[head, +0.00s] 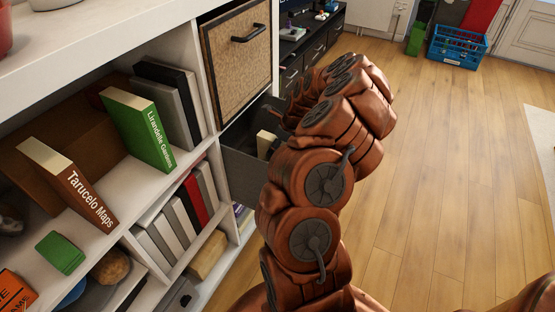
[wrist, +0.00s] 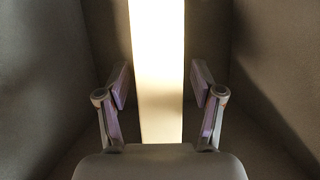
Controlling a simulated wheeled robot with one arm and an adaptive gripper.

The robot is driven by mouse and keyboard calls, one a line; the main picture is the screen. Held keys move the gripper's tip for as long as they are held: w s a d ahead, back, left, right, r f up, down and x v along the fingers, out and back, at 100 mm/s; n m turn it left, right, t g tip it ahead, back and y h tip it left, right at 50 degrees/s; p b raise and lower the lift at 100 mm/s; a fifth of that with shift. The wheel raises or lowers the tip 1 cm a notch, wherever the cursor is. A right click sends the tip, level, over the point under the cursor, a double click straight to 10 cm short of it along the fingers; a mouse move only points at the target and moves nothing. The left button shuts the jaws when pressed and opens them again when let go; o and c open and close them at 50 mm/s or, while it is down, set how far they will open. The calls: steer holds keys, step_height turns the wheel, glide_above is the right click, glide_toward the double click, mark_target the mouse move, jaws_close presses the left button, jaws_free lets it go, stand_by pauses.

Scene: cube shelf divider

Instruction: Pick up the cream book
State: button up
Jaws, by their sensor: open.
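The cream book (wrist: 158,70) stands upright in the wrist view, its pale spine running down the middle between my fingers. In the head view a small cream piece of it (head: 265,143) shows inside an open dark grey drawer (head: 243,172); my arm hides the rest. My gripper (wrist: 160,92) is open, with one finger on each side of the book. A gap shows between each finger and the book. The drawer's dark walls surround the gripper closely in the wrist view.
The white shelf holds a green book (head: 138,130), a brown book (head: 72,185) and several grey and red books below. A closed woven drawer (head: 238,62) sits above the open one. A blue crate (head: 457,46) stands far back.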

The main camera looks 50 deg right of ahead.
steer(key=shift+f+p, duration=0.2)
steer(key=shift+p, duration=0.15)
stand_by(0.4)
steer(key=shift+c, duration=0.3)
jaws_close()
stand_by(0.5)
